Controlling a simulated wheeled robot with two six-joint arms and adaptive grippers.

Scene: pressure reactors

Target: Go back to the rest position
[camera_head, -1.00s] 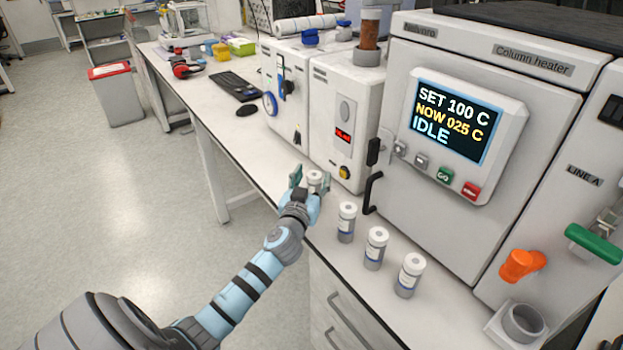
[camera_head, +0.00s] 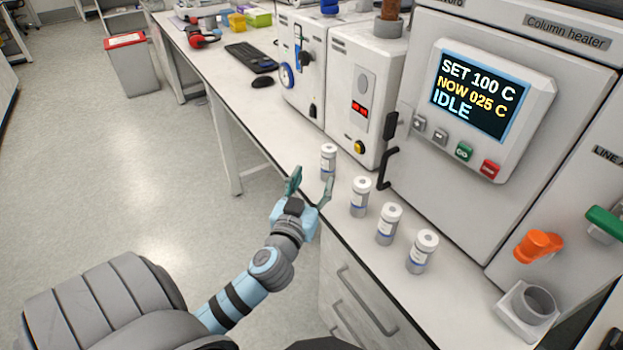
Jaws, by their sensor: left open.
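My left gripper (camera_head: 309,186) is open and empty at the front edge of the bench. Its fingers point towards the farthest of several white-capped grey vials, and this vial (camera_head: 328,161) stands upright just beyond the fingertips, apart from them as far as I can tell. The other vials stand upright in a row to the right: one vial (camera_head: 360,197), a second vial (camera_head: 389,224) and the nearest vial (camera_head: 422,251). My right gripper is not in view.
The column heater (camera_head: 480,130) stands behind the vials, its screen reading SET 100 C, NOW 025 C, IDLE. A grey cup holder (camera_head: 528,306) sits at the right. White instruments, a mouse (camera_head: 262,81) and a keyboard (camera_head: 250,57) are farther along the bench. Open floor lies left.

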